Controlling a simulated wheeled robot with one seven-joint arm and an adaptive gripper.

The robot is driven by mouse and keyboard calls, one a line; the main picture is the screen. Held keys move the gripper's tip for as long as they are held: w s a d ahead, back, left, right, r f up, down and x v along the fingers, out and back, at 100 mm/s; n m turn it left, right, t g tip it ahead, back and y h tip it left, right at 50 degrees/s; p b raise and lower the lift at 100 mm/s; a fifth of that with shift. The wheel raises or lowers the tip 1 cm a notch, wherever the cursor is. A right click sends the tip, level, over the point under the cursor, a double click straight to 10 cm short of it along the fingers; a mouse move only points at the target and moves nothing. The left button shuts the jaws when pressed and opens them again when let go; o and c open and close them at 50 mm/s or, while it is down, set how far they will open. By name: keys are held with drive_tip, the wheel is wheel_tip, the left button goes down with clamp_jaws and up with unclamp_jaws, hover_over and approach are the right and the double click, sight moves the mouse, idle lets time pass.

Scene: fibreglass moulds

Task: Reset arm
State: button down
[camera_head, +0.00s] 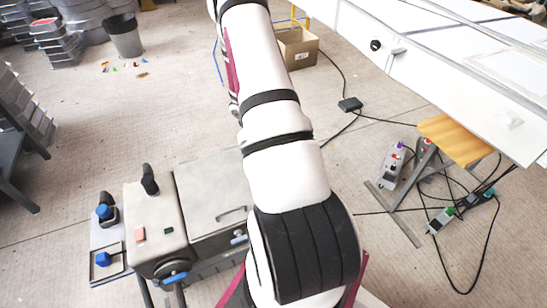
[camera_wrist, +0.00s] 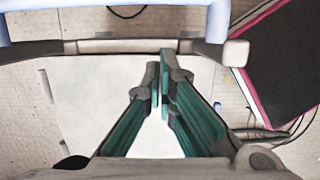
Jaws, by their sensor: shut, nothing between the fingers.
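My gripper (camera_wrist: 160,72) shows in the wrist view, pointing away from the camera. Its two dark fingers with green inner pads are together at the tips, with nothing between them. Behind the fingers lies a pale flat surface (camera_wrist: 95,105), and I cannot tell for sure what it belongs to. In the head view my white arm with black bands runs from the bottom middle up past the top edge. My gripper is outside that view.
A grey machine (camera_head: 155,225) with a blue knob stands left of my arm. A white table (camera_head: 440,75) fills the upper right, with a yellow stool (camera_head: 455,138), power strips and loose cables below. A cardboard box (camera_head: 298,48) and a grey bin (camera_head: 124,38) stand further back.

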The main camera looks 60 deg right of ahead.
drive_tip(key=v, duration=0.8)
drive_tip(key=shift+p, duration=0.35)
drive_tip(key=w+a+r+m+t+p, duration=0.1)
drive_tip(key=a+r+m, duration=0.1)
drive_tip(key=a+r, duration=0.55)
drive_tip(key=a+r+m+t+h, duration=0.15)
drive_tip(key=a+r, duration=0.25)
drive_tip(key=r, duration=0.7)
drive_tip(key=w+a+r+m+y+p, duration=0.15)
drive_tip(key=a+r, duration=0.35)
drive_tip(key=r, duration=0.5)
drive_tip(key=s+a+r+m+t+y+p, duration=0.1)
drive_tip(key=s+a+r+m, duration=0.2)
drive_tip(key=s+a+r, duration=0.2)
drive_tip(key=s+a+r+m+t+y+p, duration=0.1)
drive_tip(key=s+a+r+m+t, duration=0.1)
drive_tip(key=s+a+r, duration=0.4)
drive_tip(key=s+a, duration=0.5)
drive_tip(key=a, duration=0.4)
drive_tip(key=shift+s+r+m, duration=0.3)
drive_tip(key=shift+s+m, duration=0.05)
drive_tip(key=shift+m, duration=0.05)
